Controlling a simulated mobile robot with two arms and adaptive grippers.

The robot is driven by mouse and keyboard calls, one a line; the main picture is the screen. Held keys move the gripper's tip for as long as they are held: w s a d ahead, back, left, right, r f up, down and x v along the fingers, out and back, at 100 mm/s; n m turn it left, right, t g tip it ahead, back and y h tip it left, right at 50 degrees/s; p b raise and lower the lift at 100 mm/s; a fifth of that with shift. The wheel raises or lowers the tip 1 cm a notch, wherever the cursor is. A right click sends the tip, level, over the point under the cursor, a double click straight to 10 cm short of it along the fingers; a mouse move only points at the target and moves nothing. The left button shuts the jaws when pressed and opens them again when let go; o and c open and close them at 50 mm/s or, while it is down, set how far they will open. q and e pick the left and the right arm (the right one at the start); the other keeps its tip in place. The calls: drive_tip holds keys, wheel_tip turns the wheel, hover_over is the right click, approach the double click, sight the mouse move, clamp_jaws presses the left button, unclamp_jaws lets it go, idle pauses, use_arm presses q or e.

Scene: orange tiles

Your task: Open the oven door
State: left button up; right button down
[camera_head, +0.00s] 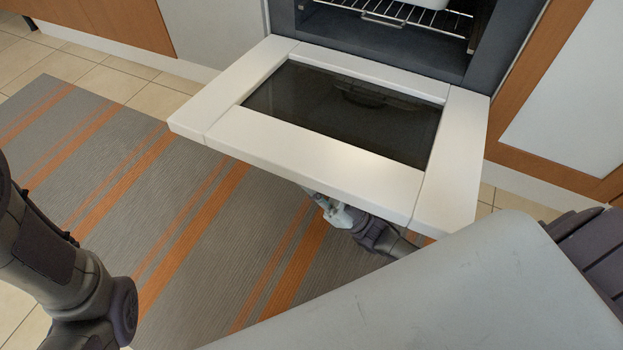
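The oven door (310,152) has a white frame around a dark glass pane (345,108). It is folded down and lies about level in front of the oven (385,35), whose cavity is open. My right gripper (328,203) is under the door's front edge, near its middle. The door hides part of it, so I cannot tell whether its fingers touch the door or how wide they are. My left arm shows at the left edge over the rug, away from the door, with its gripper not visible.
A wire rack (418,17) with a white dish (478,20) on it is in the oven. Cabinet fronts with orange trim stand on both sides. A grey and orange striped rug (150,190) covers the tiled floor, with free room left of the door.

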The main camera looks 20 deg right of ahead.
idle(0.3)
drive_tip(key=c, duration=1.1)
unclamp_jaws()
drive_tip(key=shift+c, duration=0.2)
drive_tip(key=shift+d+f, duration=0.1)
drive_tip(key=shift+f, duration=0.05)
drive_tip(key=v, duration=1.1)
drive_tip(key=shift+s+d+f, duration=0.2)
drive_tip(key=shift+s+f, duration=0.05)
drive_tip(key=shift+s, duration=0.15)
